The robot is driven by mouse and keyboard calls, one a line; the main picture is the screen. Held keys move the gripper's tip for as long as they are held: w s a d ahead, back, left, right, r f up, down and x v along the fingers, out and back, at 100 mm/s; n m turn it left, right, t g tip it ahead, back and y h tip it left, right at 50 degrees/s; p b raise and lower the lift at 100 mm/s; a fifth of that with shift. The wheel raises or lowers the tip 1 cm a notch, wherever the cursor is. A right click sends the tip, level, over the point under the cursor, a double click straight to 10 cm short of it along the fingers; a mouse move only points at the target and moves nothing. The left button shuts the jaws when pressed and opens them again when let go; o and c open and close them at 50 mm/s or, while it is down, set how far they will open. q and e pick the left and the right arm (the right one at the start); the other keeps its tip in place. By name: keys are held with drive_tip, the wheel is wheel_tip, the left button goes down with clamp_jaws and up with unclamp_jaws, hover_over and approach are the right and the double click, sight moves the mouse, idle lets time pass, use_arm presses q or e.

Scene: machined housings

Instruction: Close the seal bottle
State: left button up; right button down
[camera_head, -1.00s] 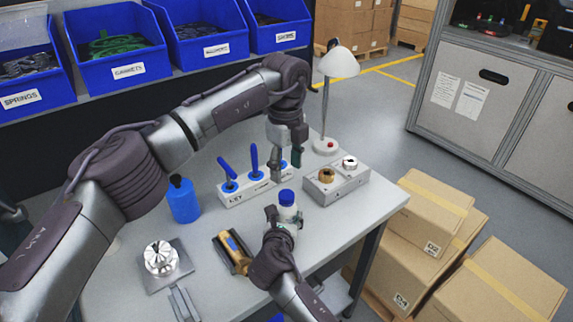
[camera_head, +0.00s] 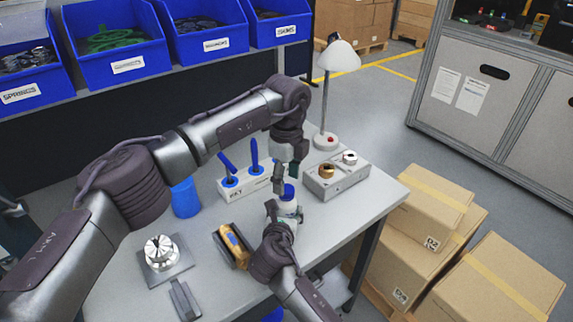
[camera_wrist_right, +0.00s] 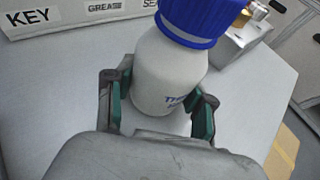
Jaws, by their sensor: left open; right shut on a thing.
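The seal bottle (camera_head: 287,210) is white with a blue cap (camera_head: 289,191) and stands upright near the right side of the table. My right gripper (camera_head: 284,219) is shut around its body. The right wrist view shows the bottle (camera_wrist_right: 165,78) between the two fingers, with the blue cap (camera_wrist_right: 203,18) on its neck; the top of the cap is cut off there. I cannot tell how tight the cap sits. My left gripper (camera_head: 283,182) is open, pointing down right at the cap in the head view; whether it touches is unclear. The left gripper does not show in the wrist view.
A labelled white rack (camera_head: 246,190) with blue-handled tools stands behind the bottle. A grey block (camera_head: 336,181) with rings is to its right, by a lamp (camera_head: 338,57). An orange tool (camera_head: 233,243), a metal chuck (camera_head: 161,253) and a blue container (camera_head: 186,199) are to the left.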

sight(286, 205)
use_arm(q)
drive_tip(key=shift+f, duration=1.35)
drive_tip(key=shift+c, duration=0.3)
